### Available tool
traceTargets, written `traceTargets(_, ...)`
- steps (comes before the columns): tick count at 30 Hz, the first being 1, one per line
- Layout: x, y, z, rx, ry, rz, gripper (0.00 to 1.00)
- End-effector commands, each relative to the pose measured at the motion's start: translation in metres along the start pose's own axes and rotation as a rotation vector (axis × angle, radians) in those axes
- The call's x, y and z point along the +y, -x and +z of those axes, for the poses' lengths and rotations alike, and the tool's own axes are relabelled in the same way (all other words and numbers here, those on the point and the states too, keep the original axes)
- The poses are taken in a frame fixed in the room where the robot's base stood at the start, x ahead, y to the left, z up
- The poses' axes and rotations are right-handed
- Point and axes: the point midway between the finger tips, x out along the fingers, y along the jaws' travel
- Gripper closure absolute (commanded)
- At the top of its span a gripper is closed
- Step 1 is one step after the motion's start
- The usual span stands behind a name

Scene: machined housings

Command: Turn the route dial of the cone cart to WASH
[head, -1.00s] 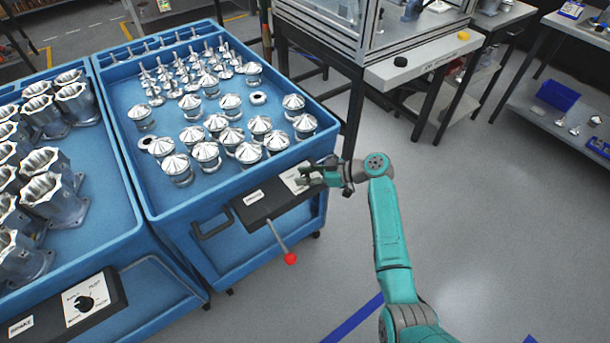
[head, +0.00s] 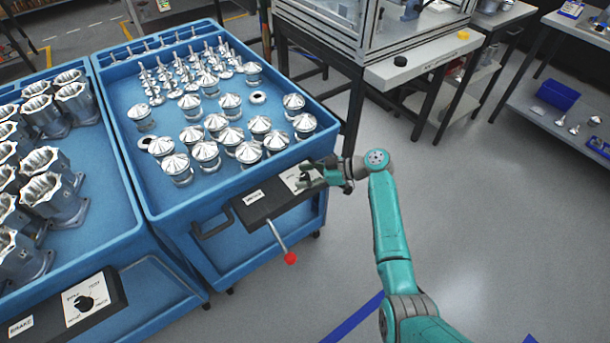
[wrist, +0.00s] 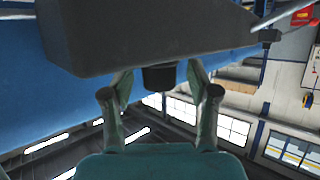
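The cone cart (head: 141,200) is the blue cart whose tray holds several shiny cones. On its front is a dark control panel (head: 262,212) with a white dial plate (head: 293,179). My gripper (head: 308,179) is at this plate and hides the dial and part of the lettering. In the wrist view, the black dial knob (wrist: 160,77) sticks out from the panel (wrist: 140,45). It sits between the two fingers of my gripper (wrist: 160,88), with a visible gap on each side. The dial's setting cannot be read.
A lever with a red ball (head: 290,257) sticks out below the panel.

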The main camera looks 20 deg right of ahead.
Motion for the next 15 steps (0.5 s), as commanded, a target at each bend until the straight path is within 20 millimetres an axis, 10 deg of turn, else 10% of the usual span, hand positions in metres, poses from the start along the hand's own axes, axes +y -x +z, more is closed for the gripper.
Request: traceTargets(15, 0.002, 0.049, -0.001, 0.002, 0.001, 0.005, 0.41)
